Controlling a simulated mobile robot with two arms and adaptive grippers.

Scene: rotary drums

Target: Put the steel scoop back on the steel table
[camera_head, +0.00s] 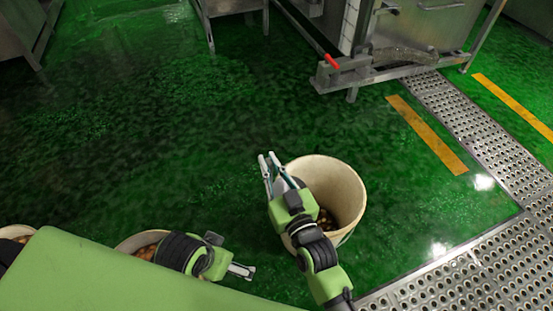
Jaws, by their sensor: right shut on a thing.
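My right gripper (267,160) is at the left rim of a cream bucket (345,175), its fingers pointing up and left. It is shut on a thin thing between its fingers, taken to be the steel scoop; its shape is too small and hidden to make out. My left gripper (242,271) is low in the view, left of the bucket; whether its fingers are apart is unclear. Steel furniture with legs (208,25) is cut off at the top edge, and another steel piece (18,38) at the top left. I cannot tell which is the steel table.
The cream bucket holds small brown pieces at its bottom. Two more containers (128,243) (14,231) show partly at lower left. A steel machine frame with a red handle (333,62) stands at upper right. Perforated floor grating (470,125) runs along the right. Green floor (130,130) is clear.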

